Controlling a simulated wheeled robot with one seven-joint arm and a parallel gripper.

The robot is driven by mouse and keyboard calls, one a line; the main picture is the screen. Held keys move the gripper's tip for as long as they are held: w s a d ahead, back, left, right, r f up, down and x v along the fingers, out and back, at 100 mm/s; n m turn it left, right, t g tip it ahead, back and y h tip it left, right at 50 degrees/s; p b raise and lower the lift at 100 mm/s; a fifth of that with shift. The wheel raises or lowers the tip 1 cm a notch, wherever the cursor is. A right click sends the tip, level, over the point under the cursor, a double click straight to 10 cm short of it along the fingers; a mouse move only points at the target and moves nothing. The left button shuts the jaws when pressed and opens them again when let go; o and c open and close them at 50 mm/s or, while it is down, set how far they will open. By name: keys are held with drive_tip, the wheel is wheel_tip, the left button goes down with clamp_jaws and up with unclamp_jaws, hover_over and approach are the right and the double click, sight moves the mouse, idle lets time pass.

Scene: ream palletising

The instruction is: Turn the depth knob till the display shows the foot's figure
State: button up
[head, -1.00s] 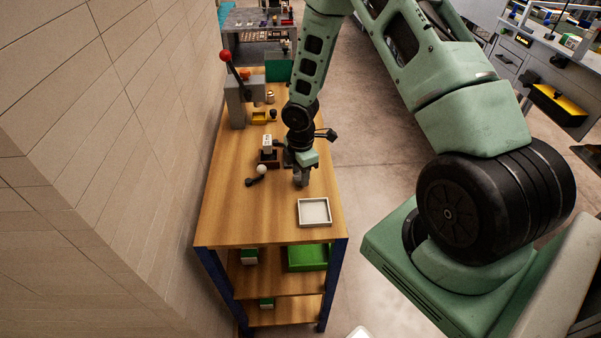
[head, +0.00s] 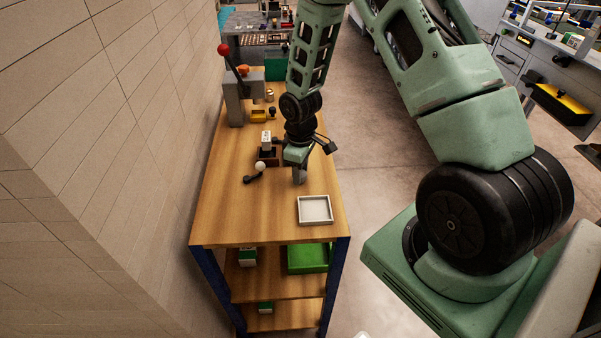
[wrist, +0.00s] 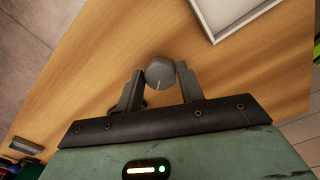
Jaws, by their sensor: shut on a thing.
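A round grey knob (wrist: 160,72) with a pale line across its face sits between the fingers of my gripper (wrist: 161,82) in the wrist view. The fingers are shut on it from both sides. In the head view, my gripper (head: 299,178) points down at the wooden bench, just behind a white tray, and the knob cannot be made out there. No readable display or foot's figure shows in any view. A small grey bar (wrist: 25,144) at the lower left of the wrist view is too small to identify.
The white tray (head: 315,209) lies close in front of my gripper. To its left are a black lever with a white ball (head: 260,166) and a dark box (head: 268,157). A grey press (head: 235,102) with a red-knobbed handle stands farther back. The bench's front left is clear.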

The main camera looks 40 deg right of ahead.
drive_tip(key=m+b, duration=0.1)
drive_tip(key=m, duration=0.2)
drive_tip(key=shift+m, duration=0.4)
drive_tip(key=shift+m+b, duration=0.6)
drive_tip(key=shift+m, duration=1.2)
drive_tip(key=o, duration=1)
wheel_tip(320, 180, up, 18)
drive_tip(key=b, duration=0.3)
drive_tip(key=shift+f, duration=0.25)
